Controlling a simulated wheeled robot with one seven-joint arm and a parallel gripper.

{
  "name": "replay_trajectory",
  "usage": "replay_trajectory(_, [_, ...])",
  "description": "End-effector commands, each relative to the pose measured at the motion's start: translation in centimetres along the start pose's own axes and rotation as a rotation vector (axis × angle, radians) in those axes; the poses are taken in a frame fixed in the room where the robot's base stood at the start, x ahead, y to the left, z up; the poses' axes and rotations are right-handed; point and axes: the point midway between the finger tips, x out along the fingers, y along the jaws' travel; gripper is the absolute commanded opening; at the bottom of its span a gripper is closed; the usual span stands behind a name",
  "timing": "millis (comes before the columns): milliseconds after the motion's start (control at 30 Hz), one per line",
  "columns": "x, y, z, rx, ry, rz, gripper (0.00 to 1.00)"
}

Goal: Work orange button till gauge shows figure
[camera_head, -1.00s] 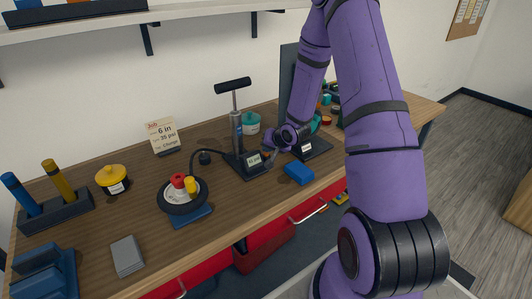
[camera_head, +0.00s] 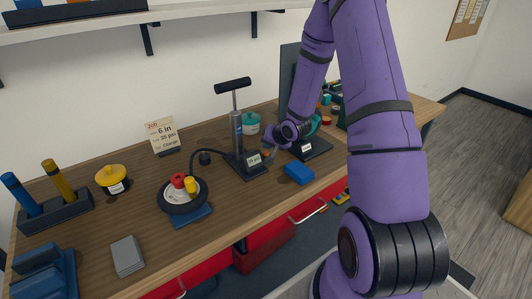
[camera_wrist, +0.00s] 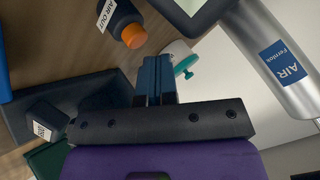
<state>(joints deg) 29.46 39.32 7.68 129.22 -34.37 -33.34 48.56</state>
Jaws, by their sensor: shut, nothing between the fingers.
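The orange button (camera_wrist: 135,36) sits on the end of a black fitting (camera_wrist: 119,18) labelled AIR OUT, in the wrist view. My gripper (camera_wrist: 155,62) is shut and empty, just below and right of the button, apart from it in the picture. In the head view my gripper (camera_head: 271,147) is beside the floor pump (camera_head: 237,130), and the button cannot be made out. The gauge (camera_head: 254,159) at the pump's base has a lit display with a psi reading too small to read surely. A job card (camera_head: 162,135) stands behind, showing 6 in and a psi figure.
A small wheel (camera_head: 182,196) with red and yellow caps lies left of the pump, joined by a black hose. A blue block (camera_head: 299,173) lies at the bench's front. The silver AIR cylinder (camera_wrist: 280,60) is close right of my fingers in the wrist view.

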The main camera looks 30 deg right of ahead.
Motion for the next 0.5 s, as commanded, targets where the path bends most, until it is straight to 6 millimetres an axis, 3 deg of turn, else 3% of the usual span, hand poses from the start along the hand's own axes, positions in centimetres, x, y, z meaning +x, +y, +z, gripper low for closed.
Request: replay_trajectory(500, [-0.76, -0.61, -0.61, 0.0, 0.002, -0.002, 0.0])
